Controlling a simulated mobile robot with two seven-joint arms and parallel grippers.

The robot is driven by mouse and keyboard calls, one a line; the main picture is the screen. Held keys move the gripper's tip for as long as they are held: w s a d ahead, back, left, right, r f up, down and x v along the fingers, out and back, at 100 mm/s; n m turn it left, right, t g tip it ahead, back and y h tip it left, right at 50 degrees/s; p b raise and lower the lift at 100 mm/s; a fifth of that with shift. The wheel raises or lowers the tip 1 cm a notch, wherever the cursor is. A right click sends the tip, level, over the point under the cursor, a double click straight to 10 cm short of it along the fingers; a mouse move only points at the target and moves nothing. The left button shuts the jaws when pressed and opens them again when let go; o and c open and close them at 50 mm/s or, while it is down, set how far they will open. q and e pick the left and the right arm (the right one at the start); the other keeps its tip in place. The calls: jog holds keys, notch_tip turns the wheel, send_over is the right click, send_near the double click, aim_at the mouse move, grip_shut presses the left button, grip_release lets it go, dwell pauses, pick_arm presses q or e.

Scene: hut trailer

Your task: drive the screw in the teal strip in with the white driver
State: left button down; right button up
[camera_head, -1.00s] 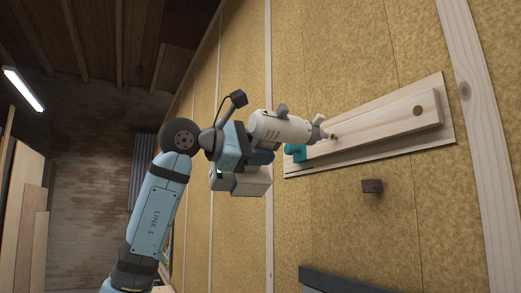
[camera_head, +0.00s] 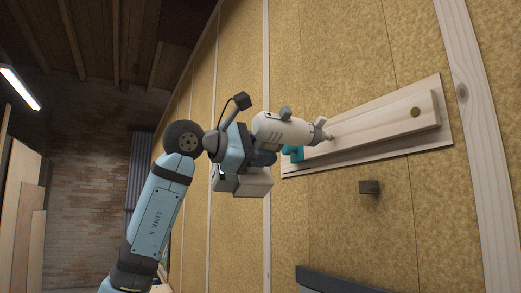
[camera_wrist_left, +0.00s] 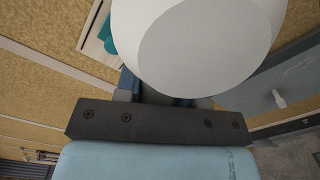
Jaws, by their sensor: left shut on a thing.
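My left gripper (camera_head: 257,155) is shut on the white driver (camera_head: 282,129) and holds it with its nose toward the wall. The driver's tip is at the pale wooden board, close to the upper left end; whether it touches a screw head there is too small to tell. The teal strip (camera_head: 293,153) shows just below the driver, at the board's left end, partly hidden behind the driver. In the left wrist view the driver's white body (camera_wrist_left: 200,40) fills the top middle, and a bit of the teal strip (camera_wrist_left: 106,32) shows left of it. My right gripper is not in view.
The pale board (camera_head: 380,128) lies on a wider backing board (camera_head: 445,115) on the yellow insulated wall. A small dark block (camera_head: 369,187) sticks out below. A grey edge (camera_head: 340,283) lies at the bottom.

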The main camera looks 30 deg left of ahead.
pick_arm(q)
jog(key=shift+w+d+r+p, duration=0.1)
jog(key=shift+w+d+p, duration=0.25)
jog(key=shift+w, duration=0.25)
dwell(1.3)
jog(key=shift+s, duration=0.15)
dwell(0.5)
jog(key=shift+b+v, duration=0.4)
jog(key=shift+v, duration=0.5)
jog(key=shift+s+a, duration=0.35)
jog(key=shift+a, duration=0.15)
jog(key=a, duration=0.7)
jog(key=shift+w+a, duration=0.15)
jog(key=shift+a, duration=0.15)
